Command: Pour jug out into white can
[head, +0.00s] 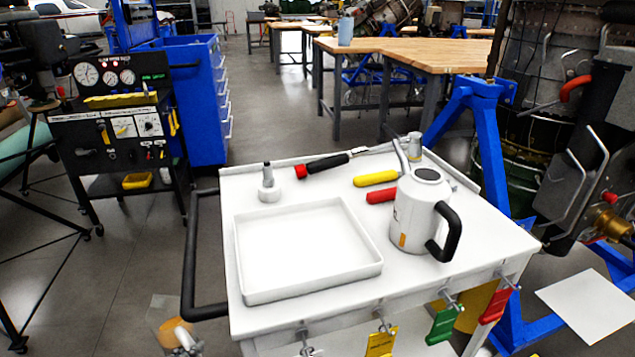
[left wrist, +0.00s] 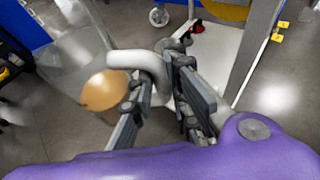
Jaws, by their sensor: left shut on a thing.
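The clear jug (head: 166,312) with amber liquid low inside is at the bottom left of the head view, left of the cart and lower than its top. My left gripper (head: 184,341) is shut on its pale handle. In the left wrist view the jug (left wrist: 75,70) looks blurred, its handle (left wrist: 138,59) between the fingers of my left gripper (left wrist: 160,80). The white can (head: 408,215), with a black handle, a grey spout and a dark round top, stands upright on the cart's right side, well apart from the jug. My right gripper is not in view.
The white cart (head: 306,324) holds an empty white tray (head: 318,283), a small white bottle (head: 269,188), and red and yellow handled tools (head: 376,179). Its black push bar (head: 189,260) stands between jug and tray. A blue stand (head: 480,130) is close behind the can.

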